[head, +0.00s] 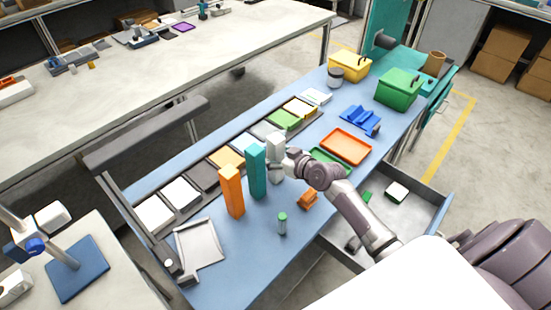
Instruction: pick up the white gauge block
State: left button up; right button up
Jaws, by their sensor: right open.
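The white gauge block (275,142) appears to be the pale upright block on the blue bench, just right of the tall teal block (257,172). A tall orange block (232,192) stands further left and nearer. My right gripper (279,167) is open at the white block's lower part, at the end of my arm reaching in from the lower right. The gripper hides the block's base. I cannot tell whether the fingers are around it or touching it. My left gripper is not in view.
A row of trays (181,193) lines the bench's far side. An orange tray (346,146), a small orange holder (308,200) and a green-capped bottle (282,223) are near my arm. An open drawer (425,203) lies below it. A grey tray (199,249) lies at the near left.

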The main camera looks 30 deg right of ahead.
jog(key=shift+s, duration=0.1)
jog(key=shift+c, duration=0.5)
grip_shut()
jog(key=shift+r, duration=0.1)
jog(key=shift+r, duration=0.1)
